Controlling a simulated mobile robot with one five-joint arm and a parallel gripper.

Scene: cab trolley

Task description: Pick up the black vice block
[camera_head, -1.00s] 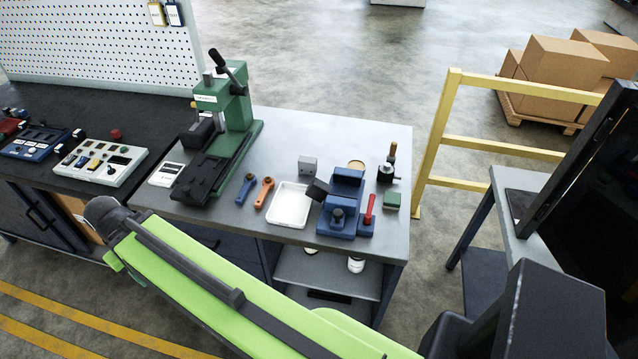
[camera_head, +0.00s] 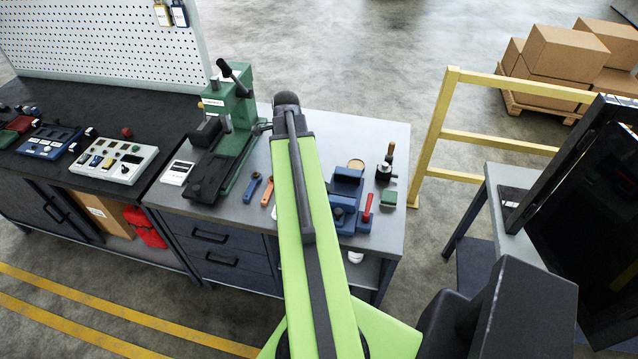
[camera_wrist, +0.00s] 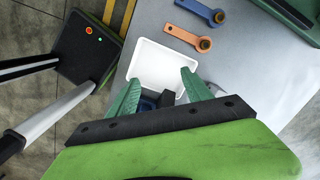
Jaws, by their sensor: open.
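The blue vice (camera_head: 347,188) stands on the right part of the grey bench top, just right of my raised arm in the head view. The black vice block is hidden behind my arm in the head view. In the wrist view a small dark piece (camera_wrist: 167,98), probably the block, shows between my fingers beside a bit of blue, mostly covered by my gripper body. My gripper (camera_wrist: 161,84) is open, its two green fingers apart over the near edge of the white tray (camera_wrist: 150,57). Nothing is seen held. The fingertips are hidden in the head view.
A green press (camera_head: 228,120) stands left of my arm. A blue wrench (camera_head: 252,186) and an orange wrench (camera_head: 267,191) lie between them. A red-handled tool (camera_head: 367,208), a small green block (camera_head: 387,198) and a wood-handled tool (camera_head: 386,165) are near the bench's right edge.

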